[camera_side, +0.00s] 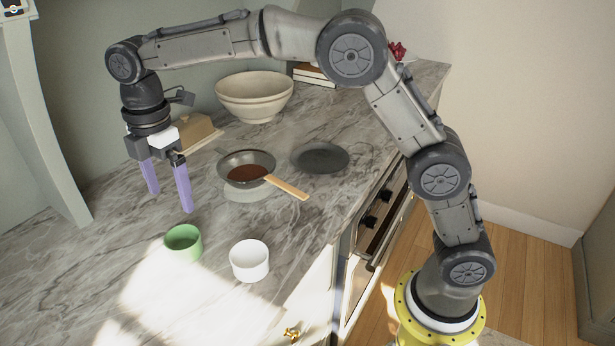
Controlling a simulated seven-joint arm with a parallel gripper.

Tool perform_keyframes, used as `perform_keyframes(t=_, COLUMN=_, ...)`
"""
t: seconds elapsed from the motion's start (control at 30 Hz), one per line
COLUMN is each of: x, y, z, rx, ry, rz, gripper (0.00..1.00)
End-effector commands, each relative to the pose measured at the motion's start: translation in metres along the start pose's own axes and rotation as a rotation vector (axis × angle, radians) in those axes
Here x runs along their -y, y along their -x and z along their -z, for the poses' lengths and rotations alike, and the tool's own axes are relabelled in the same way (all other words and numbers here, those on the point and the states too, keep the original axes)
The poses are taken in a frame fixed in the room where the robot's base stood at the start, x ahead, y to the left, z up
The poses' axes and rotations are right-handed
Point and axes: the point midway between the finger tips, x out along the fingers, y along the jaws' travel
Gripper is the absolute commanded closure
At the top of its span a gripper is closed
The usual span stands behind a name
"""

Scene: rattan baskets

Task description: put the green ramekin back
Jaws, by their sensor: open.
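The green ramekin (183,243) stands upright on the marble counter (85,262) and looks empty. It is left of a white ramekin (249,261), with a small gap between them. My gripper (169,203) hangs with its two purple fingers pointing down, spread apart with nothing between them. It is above and behind the green ramekin and apart from it.
A pan (232,176) with brown contents and a wooden spatula (287,187) sits behind the ramekins. A dark round plate (320,158) is right of it. A large cream bowl (254,97) stands farther back. The front left counter is clear.

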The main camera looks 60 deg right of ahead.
Motion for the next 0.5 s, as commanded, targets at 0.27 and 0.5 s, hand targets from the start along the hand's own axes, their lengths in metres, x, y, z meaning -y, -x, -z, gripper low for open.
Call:
perform_keyframes(t=0.27, x=0.045, y=0.045, z=-0.050, rx=-0.038, ry=-0.285, rz=-0.086, gripper=0.00)
perform_keyframes(t=0.5, x=0.133, y=0.074, z=-0.113, rx=-0.120, ry=-0.727, rz=-0.202, gripper=0.00)
